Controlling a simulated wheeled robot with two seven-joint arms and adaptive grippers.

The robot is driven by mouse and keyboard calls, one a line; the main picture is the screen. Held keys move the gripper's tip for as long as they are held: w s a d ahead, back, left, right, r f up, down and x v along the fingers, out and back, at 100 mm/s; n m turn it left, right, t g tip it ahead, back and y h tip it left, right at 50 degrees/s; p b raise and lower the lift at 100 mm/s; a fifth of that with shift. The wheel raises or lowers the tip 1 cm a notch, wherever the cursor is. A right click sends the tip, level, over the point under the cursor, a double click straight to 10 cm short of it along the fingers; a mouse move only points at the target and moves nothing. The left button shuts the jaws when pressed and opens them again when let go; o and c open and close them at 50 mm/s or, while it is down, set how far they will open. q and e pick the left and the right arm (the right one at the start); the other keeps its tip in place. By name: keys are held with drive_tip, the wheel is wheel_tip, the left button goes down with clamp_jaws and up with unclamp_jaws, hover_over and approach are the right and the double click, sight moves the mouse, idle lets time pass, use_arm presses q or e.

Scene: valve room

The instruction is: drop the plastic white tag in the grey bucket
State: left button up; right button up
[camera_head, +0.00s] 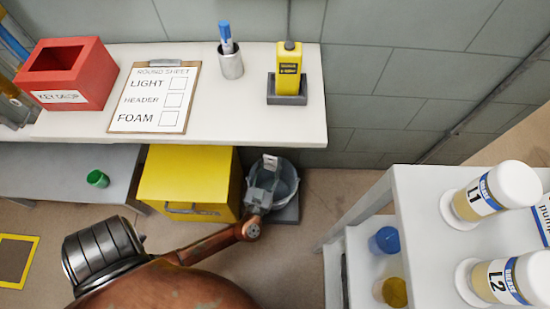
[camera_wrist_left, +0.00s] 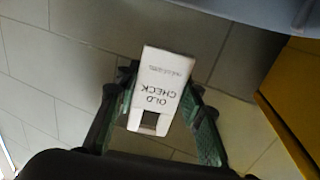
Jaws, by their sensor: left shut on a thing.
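The white plastic tag (camera_wrist_left: 161,85) reads "OLD CHECK" and has a square dark hole near one end. It sits between the fingers of my left gripper (camera_wrist_left: 158,105), which is shut on it. In the head view, my left gripper (camera_head: 264,183) is in front of and partly over the grey bucket (camera_head: 289,188), with the tag's pale end (camera_head: 270,161) at its tip. The gripper covers part of the bucket's opening and inside. I cannot tell the tag's height above the rim. My right gripper is not in view.
A yellow cabinet (camera_head: 187,178) stands just left of the bucket. Above is a white shelf (camera_head: 240,120) with a red key box (camera_head: 65,73), clipboard (camera_head: 157,97), pen cup (camera_head: 231,63) and yellow device (camera_head: 288,68). A white cart (camera_head: 425,220) with jars stands right. Floor between is clear.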

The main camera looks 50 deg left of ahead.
sight(271, 169)
use_arm(q)
drive_tip(key=shift+f+b, duration=0.6)
drive_tip(key=shift+f, duration=1.35)
drive_tip(key=o, duration=1.3)
drive_tip(key=v, duration=1.2)
drive_tip(key=shift+r, duration=0.1)
